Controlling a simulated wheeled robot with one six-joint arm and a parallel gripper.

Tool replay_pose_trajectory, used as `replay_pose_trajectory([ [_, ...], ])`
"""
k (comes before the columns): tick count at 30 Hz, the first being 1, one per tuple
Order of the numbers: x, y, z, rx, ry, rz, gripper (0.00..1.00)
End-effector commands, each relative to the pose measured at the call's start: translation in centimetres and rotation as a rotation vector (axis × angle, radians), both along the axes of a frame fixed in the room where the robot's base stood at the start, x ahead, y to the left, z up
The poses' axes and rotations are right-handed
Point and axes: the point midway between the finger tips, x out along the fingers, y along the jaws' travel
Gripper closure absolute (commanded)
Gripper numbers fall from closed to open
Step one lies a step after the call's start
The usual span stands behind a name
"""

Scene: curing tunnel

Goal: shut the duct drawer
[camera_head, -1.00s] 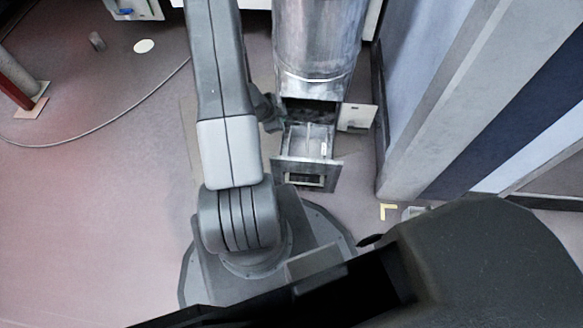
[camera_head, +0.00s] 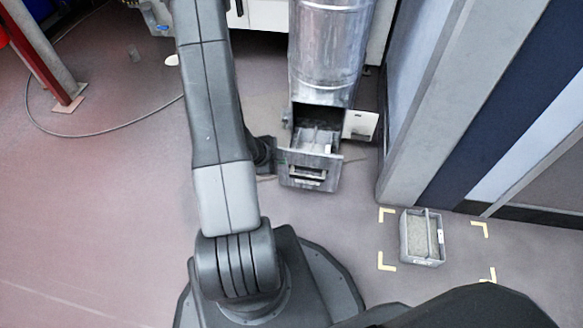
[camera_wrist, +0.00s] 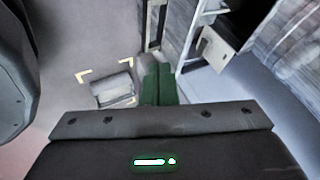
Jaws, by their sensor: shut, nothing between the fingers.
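The duct drawer (camera_head: 309,170) is grey metal and stands open at the foot of the silvery duct (camera_head: 326,45) in the head view. Its front panel carries a handle, and its open inside shows behind the front. My gripper (camera_wrist: 158,86) shows in the wrist view with its green fingers together and nothing between them. In the head view, the dark end of my arm is at the left end of the drawer front, with the fingertips mostly hidden. I cannot tell whether they touch it.
A small white door panel (camera_head: 361,125) stands open right of the drawer. A grey bin (camera_head: 422,238) sits inside yellow floor marks at the right; it also shows in the wrist view (camera_wrist: 112,90). A striped wall (camera_head: 460,100) rises at the right.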

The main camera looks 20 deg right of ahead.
Motion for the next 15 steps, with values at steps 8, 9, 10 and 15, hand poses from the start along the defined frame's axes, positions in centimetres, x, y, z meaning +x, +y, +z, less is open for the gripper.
replay_pose_trajectory([
  [8, 0.7, -2.1, -3.5, 0.0, 0.001, -0.005, 1.0],
  [9, 0.9, -2.7, -4.3, 0.0, 0.002, -0.004, 1.0],
  [10, 1.0, -3.0, -4.8, 0.0, 0.001, -0.003, 1.0],
  [15, 1.8, -5.2, -7.8, 0.001, 0.001, -0.003, 1.0],
])
